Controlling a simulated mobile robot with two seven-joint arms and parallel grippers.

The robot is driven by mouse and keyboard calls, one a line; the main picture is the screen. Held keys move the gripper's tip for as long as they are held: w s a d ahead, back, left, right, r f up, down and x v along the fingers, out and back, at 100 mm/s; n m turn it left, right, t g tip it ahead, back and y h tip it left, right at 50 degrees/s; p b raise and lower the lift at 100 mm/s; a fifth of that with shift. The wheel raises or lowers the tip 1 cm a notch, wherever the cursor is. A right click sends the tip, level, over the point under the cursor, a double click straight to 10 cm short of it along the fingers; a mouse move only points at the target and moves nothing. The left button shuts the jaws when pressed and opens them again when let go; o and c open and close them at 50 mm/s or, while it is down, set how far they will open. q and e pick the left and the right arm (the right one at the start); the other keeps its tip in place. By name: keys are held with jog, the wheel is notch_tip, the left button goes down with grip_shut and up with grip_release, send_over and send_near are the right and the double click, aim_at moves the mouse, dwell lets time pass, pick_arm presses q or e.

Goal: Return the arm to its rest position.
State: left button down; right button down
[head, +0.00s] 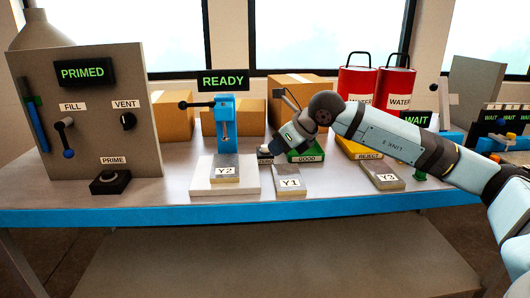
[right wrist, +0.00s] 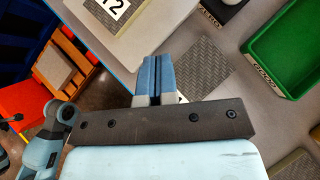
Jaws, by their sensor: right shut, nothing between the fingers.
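My right arm (head: 385,135) reaches in from the right, over the bench, and bends down at its wrist. My right gripper (head: 268,150) is low over the bench, between the Y2 stand and the green GOOD tray (head: 305,156); its fingertips are hard to make out there. In the right wrist view the blue fingers (right wrist: 153,80) are together with nothing between them. They show over the bench area between the Y2 plate (right wrist: 115,10) and the green tray (right wrist: 282,45). My left gripper is not in view.
Plate Y1 (head: 290,181) lies close to the right gripper, and plate Y3 (head: 383,177) lies below the arm. A blue press (head: 224,123) stands left of the gripper. Red WATER cans (head: 394,92) stand behind the arm. The bench front between Y1 and Y3 is clear.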

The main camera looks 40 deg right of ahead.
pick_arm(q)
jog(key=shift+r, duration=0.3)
pick_arm(e)
jog(key=shift+v, duration=0.85)
jog(key=shift+a, duration=0.1)
